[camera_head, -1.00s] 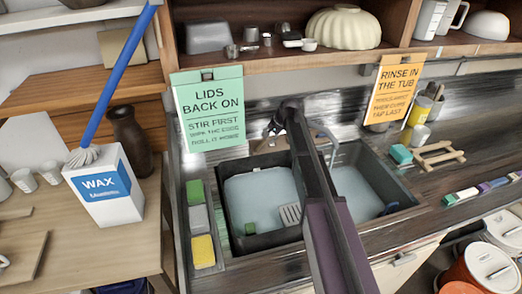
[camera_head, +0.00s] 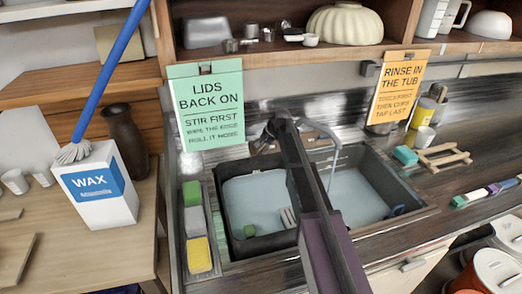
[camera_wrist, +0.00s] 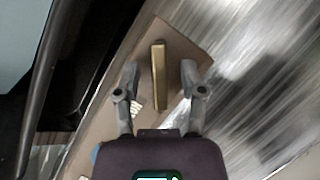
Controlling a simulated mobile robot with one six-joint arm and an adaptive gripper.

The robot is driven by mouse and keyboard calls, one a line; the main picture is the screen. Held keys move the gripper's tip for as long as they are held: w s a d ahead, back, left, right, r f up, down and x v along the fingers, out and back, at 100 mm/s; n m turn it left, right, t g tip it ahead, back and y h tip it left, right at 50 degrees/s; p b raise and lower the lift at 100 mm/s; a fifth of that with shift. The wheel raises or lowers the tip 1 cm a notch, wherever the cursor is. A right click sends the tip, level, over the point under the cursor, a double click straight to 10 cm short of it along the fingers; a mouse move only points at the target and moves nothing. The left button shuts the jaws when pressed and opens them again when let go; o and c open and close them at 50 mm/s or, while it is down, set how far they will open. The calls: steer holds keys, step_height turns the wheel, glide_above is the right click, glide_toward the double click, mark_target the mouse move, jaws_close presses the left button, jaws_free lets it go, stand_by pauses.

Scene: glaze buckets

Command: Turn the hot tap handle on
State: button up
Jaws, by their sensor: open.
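A slim brass-coloured bar (camera_wrist: 158,75), which looks like a tap handle, stands out over a brown surface in the wrist view. I cannot read any hot or cold mark on it. My gripper (camera_wrist: 160,80) is open, with one finger on each side of the bar and a visible gap to both. In the head view my gripper (camera_head: 262,136) is small and partly hidden by my arm, at the back of the sink. A curved tap spout (camera_head: 336,150) shows right of my arm. The handle cannot be made out there.
A dark two-part sink (camera_head: 245,247) holds pale water. Sponges (camera_head: 198,255) lie in a tray at its left. A green sign (camera_head: 206,105) and an orange sign (camera_head: 397,88) hang behind. A wax box (camera_head: 95,185) stands at left. A wooden rack (camera_head: 442,158) is at right.

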stand_by(0.3)
jaws_close()
steer(key=shift+n, duration=0.4)
steer(key=shift+a+n+g+h+p, duration=0.1)
steer(key=shift+n+g+h+p, duration=0.3)
steer(key=shift+n, duration=0.6)
steer(key=shift+n+h+p, duration=0.35)
steer(key=shift+n+h, duration=0.45)
steer(key=shift+n, duration=0.7)
steer(key=shift+s, duration=0.1)
jaws_free()
